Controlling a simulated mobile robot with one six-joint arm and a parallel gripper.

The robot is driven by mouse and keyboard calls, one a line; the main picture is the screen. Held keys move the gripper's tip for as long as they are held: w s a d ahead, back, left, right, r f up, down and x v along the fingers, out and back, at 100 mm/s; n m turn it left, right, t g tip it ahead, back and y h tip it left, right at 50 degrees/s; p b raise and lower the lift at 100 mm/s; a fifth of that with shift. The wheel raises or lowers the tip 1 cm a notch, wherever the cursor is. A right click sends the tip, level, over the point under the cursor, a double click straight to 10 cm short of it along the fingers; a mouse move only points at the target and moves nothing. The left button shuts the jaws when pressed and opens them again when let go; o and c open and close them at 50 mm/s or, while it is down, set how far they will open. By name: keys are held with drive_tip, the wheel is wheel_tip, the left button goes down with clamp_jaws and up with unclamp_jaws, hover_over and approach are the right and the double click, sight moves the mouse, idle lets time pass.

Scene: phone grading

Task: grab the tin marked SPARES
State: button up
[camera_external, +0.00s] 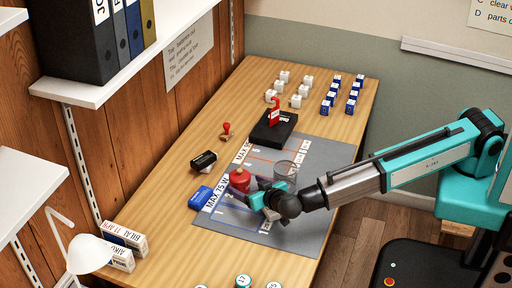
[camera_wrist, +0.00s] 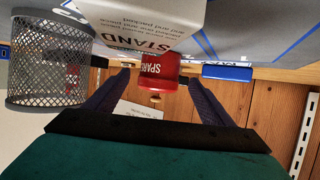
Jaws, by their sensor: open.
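The red tin (camera_external: 239,180) stands on the grey mat (camera_external: 300,232), left of my gripper (camera_external: 264,189) in the external view. The tin lies ahead, between the lines of my two dark fingers (camera_wrist: 159,78). My gripper is open, with nothing seen held in it. I cannot tell whether the fingertips reach alongside the tin.
A white sign marked STAND (camera_wrist: 140,22) hangs close over the tin in the wrist view. A wire mesh cup (camera_external: 286,170) stands beside my gripper. A blue box (camera_external: 200,198) and a black one (camera_external: 203,161) lie left of the tin.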

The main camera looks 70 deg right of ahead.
sight(246, 184)
drive_tip(key=shift+p+x, duration=0.8)
drive_tip(key=shift+x, duration=1.15)
drive_tip(key=c, duration=1.2)
